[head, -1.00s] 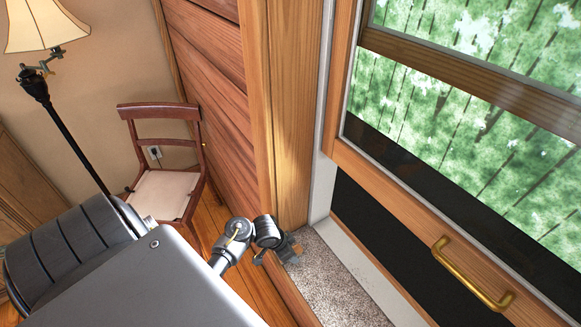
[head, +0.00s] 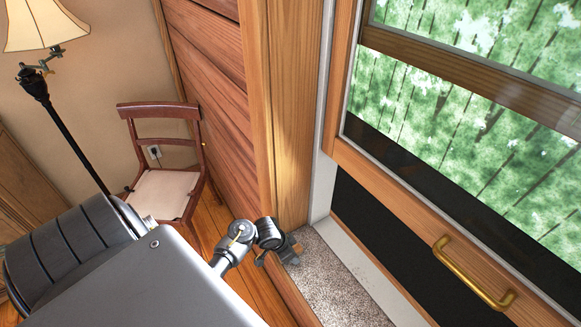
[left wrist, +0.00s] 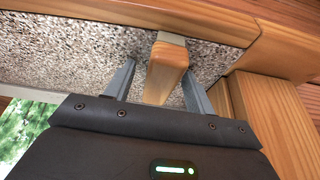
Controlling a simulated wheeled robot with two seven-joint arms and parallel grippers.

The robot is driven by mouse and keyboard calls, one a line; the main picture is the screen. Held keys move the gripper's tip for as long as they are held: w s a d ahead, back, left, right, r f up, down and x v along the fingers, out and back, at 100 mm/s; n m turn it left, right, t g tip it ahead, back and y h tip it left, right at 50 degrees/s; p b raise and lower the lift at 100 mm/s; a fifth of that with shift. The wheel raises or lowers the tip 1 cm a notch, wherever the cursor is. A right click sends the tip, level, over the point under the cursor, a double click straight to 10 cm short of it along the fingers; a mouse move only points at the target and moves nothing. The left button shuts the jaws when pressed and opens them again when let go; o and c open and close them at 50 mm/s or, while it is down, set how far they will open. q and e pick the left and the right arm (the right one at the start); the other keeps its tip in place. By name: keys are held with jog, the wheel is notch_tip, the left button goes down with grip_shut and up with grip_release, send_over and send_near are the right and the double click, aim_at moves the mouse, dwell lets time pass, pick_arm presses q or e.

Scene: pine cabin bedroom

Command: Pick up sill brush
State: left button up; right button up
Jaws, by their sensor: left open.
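The sill brush (left wrist: 166,66) shows in the left wrist view as a light wooden block with a pale far end, lying on the speckled sill (left wrist: 75,52). My left gripper (left wrist: 158,68) is open, with one grey finger on each side of the brush. The brush cannot be made out there. My right gripper is in neither view.
The window sash (head: 430,230) with a brass handle (head: 472,274) stands to the right of the sill. The wooden post (head: 290,110) rises just behind my gripper. A chair (head: 165,165) and a lamp (head: 45,30) stand at the left. The sill's front part looks bare.

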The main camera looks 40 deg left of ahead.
pick_arm(q)
jog(key=c, duration=1.1)
jog(key=shift+o, duration=0.2)
jog(key=shift+r, duration=0.2)
notch_tip(320, 180, up, 4)
jog(key=shift+r+p, duration=0.1)
jog(key=shift+p, duration=0.75)
jog(key=s+r+p, duration=0.5)
jog(key=s+r, duration=0.4)
jog(key=s, duration=0.5)
jog(key=shift+a, duration=0.2)
